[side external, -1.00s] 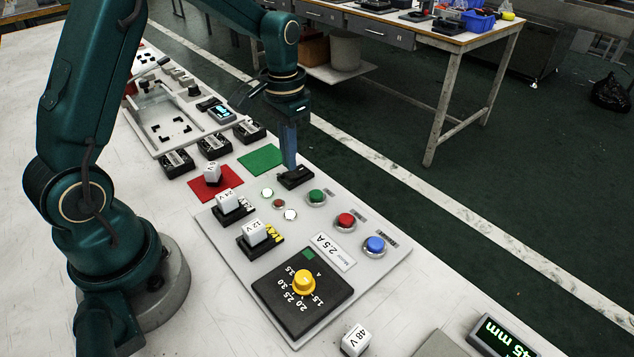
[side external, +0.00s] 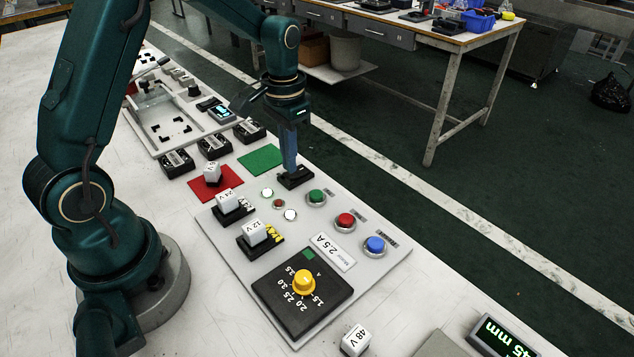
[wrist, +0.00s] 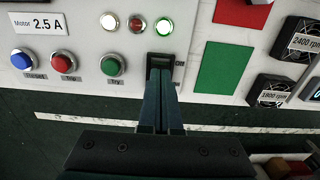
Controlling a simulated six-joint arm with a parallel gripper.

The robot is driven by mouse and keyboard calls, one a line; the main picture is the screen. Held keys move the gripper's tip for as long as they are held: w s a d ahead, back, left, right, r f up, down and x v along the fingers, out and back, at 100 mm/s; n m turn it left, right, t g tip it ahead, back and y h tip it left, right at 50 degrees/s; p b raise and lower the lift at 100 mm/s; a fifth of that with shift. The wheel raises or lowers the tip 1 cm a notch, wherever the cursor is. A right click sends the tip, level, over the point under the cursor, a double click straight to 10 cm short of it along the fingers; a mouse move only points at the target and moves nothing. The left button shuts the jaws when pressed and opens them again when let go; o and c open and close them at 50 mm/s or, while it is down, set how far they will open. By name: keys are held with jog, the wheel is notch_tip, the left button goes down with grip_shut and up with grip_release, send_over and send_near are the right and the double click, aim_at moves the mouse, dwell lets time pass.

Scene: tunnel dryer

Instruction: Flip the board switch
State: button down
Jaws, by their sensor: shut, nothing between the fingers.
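The board switch (side external: 295,178) is a black rocker block at the far end of the grey control board (side external: 222,248). My gripper (side external: 290,170) is shut and empty, pointing down, its fingertips at the switch and seemingly touching it. In the wrist view the fingertips (wrist: 160,62) cover most of the switch (wrist: 179,68); an "On" mark shows at its right edge. The rocker's exact tilt is hidden by the fingers.
Beside the switch are green (side external: 317,196), red (side external: 345,220) and blue (side external: 375,245) push buttons. A yellow knob (side external: 303,281) and white voltage blocks (side external: 255,233) sit on the board. Green (side external: 261,158) and red (side external: 224,184) pads lie behind it. The space above the board is otherwise open.

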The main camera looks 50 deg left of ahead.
jog(key=shift+f, duration=0.7)
dwell(0.3)
jog(key=shift+r, duration=3.55)
jog(key=s+d+r+m+t, duration=0.1)
jog(key=s+d+r+t, duration=0.3)
jog(key=r, duration=0.5)
jog(key=s+d+f, duration=0.1)
jog(key=s, duration=0.4)
jog(key=s+d+f+t, duration=0.1)
jog(key=s+d+f, duration=0.1)
jog(key=s, duration=0.4)
jog(key=shift+d+n+t, duration=0.3)
jog(key=shift+n, duration=0.1)
